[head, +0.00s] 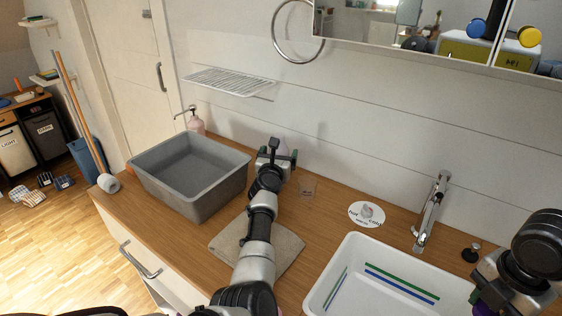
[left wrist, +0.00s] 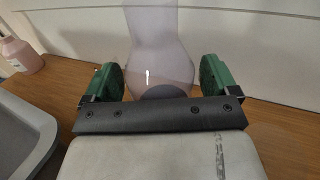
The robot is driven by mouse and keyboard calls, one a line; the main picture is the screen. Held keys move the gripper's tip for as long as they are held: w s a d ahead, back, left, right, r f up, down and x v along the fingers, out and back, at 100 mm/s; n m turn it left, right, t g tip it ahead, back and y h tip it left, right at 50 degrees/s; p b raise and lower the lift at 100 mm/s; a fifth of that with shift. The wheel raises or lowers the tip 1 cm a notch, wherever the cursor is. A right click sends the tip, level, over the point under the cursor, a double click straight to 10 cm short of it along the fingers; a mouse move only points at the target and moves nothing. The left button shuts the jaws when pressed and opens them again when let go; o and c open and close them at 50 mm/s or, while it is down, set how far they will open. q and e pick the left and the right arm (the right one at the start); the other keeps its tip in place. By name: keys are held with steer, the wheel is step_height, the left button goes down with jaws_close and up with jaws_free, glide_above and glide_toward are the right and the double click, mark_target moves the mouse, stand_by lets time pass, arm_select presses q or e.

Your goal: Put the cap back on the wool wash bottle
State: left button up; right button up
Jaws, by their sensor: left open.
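My left gripper (head: 277,158) reaches over the counter near the back wall, its green fingers spread. In the left wrist view, the open fingers (left wrist: 160,82) stand on either side of a translucent lilac-grey bottle shape (left wrist: 160,45). Its top runs out of that view and its base is partly hidden by my gripper. I cannot tell whether the fingers touch it. This shape cannot be made out clearly in the head view. I cannot identify the cap.
A grey basin (head: 225,190) stands left of my left arm, with a pink pump bottle (head: 196,124) behind it. A beige mat (head: 287,249) lies under the arm. Right are a small clear item (head: 308,188), a round white disc (head: 354,217), a faucet (head: 431,212) and a white sink (head: 345,248).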

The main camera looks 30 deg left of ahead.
arm_select(q)
steer(key=shift+s+r, duration=0.15)
steer(key=shift+s, duration=0.05)
steer(key=shift+c, duration=0.3)
arm_select(e)
steer(key=shift+s+r, duration=0.1)
steer(key=shift+s, duration=0.1)
arm_select(q)
steer(key=shift+w+f, duration=0.3)
steer(key=c, duration=0.7)
arm_select(e)
steer(key=shift+w+f, duration=0.2)
steer(key=shift+w, duration=0.15)
arm_select(q)
steer(key=shift+r, duration=0.1)
steer(key=c, duration=0.4)
arm_select(e)
steer(key=shift+s, duration=0.1)
arm_select(q)
steer(key=shift+o, duration=0.2)
steer(key=shift+s, duration=0.1)
arm_select(e)
steer(key=shift+r, duration=0.1)
arm_select(q)
steer(key=shift+r, duration=0.15)
arm_select(e)
steer(key=shift+r, duration=0.1)
